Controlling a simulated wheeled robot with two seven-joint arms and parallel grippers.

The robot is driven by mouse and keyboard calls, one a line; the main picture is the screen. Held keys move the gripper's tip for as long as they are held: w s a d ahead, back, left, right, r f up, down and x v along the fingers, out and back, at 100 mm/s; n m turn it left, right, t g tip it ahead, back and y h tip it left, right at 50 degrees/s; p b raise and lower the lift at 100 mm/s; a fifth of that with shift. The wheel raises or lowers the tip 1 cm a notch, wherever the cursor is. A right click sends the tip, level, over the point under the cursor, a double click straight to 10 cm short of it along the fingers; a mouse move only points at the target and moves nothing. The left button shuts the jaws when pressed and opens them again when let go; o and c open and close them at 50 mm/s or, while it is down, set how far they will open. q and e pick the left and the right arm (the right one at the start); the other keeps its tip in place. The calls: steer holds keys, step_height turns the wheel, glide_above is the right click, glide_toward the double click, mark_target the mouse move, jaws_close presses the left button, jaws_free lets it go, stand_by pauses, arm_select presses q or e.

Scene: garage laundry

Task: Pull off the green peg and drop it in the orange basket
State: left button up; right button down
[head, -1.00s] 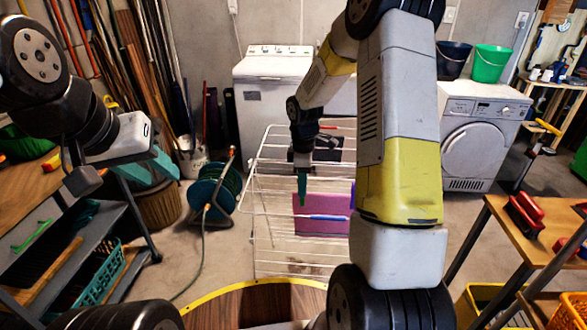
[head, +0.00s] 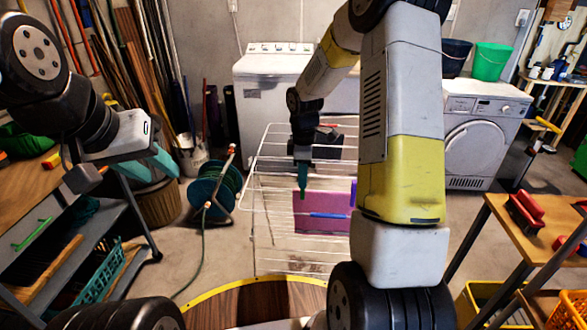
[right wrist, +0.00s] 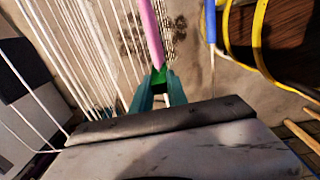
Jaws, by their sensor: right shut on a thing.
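The green peg (right wrist: 159,78) shows in the right wrist view between the teal fingertips of my right gripper (right wrist: 158,92), which is shut on it. The peg meets the edge of a pink-purple cloth (right wrist: 149,35), seen as a narrow strip. In the head view my right gripper (head: 303,185) points down at the left top corner of this cloth (head: 312,215) on the white drying rack; the peg is hard to tell apart there. The orange basket (head: 570,312) is at the bottom right corner, partly cut off.
The white drying rack (head: 257,180) surrounds the cloth with thin bars. A yellow basket (head: 478,306) sits left of the orange one, near a wooden bench (head: 500,225). A hose reel (head: 215,190) stands left of the rack.

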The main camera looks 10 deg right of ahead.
steer(key=shift+r, duration=2.2)
